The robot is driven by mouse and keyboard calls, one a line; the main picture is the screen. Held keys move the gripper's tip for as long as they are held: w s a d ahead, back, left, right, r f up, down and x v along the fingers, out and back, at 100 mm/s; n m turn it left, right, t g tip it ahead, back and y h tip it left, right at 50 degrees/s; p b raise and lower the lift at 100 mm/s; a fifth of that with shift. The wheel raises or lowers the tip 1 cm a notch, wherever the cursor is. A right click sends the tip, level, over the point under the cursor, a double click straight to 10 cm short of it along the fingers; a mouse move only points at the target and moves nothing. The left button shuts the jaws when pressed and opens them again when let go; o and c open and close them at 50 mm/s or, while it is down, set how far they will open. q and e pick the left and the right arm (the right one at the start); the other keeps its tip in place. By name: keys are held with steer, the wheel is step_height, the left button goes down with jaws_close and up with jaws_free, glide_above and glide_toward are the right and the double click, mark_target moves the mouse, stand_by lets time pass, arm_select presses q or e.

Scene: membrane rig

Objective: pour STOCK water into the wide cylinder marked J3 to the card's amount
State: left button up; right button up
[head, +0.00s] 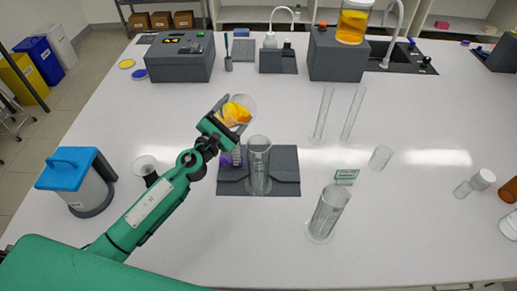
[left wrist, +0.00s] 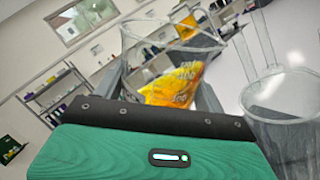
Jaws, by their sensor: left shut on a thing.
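My left gripper (head: 222,127) is shut on a clear beaker (head: 246,103) with orange liquid in it. The beaker is tilted and held in the air, above and a little left of a clear wide cylinder (head: 258,172). In the left wrist view the beaker (left wrist: 135,55) holds orange liquid (left wrist: 175,87) low inside, and a clear vessel (left wrist: 285,125) is at right. I see no stream. The cylinder stands upright on a dark grey mat (head: 285,187) and looks empty. Another clear cylinder (head: 329,212) stands nearer, at right. I cannot read J3 or STOCK anywhere. My right gripper is out of view.
A small green-topped card (head: 346,176) stands behind the nearer cylinder. Two thin tubes (head: 323,115) (head: 353,115) and a small beaker (head: 380,158) stand at right. A jar of orange liquid (head: 352,24) sits on a grey box behind. A blue-lidded container (head: 70,172) is at left.

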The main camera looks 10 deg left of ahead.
arm_select(q)
steer(key=shift+f+m+h+b, duration=0.2)
steer(key=shift+m+h+b, duration=0.2)
steer(key=shift+m+b, duration=0.6)
steer(key=shift+m+b, duration=0.3)
steer(key=shift+b, duration=0.1)
steer(key=shift+f+m+h+b, duration=0.25)
steer(key=shift+m+h+b, duration=0.35)
steer(key=shift+m+b, duration=0.3)
steer(key=shift+d+r+m, duration=0.1)
steer(key=shift+r+m, duration=0.05)
steer(key=shift+m, duration=0.15)
steer(key=shift+s+r+m+h+b, duration=0.1)
steer(key=shift+r+m+h+b, duration=0.15)
steer(key=shift+m+h+b, duration=0.2)
stand_by(0.5)
steer(key=shift+s+d+r+m, duration=0.1)
steer(key=shift+d+r+m, duration=0.15)
steer(key=shift+m, duration=0.4)
stand_by(0.6)
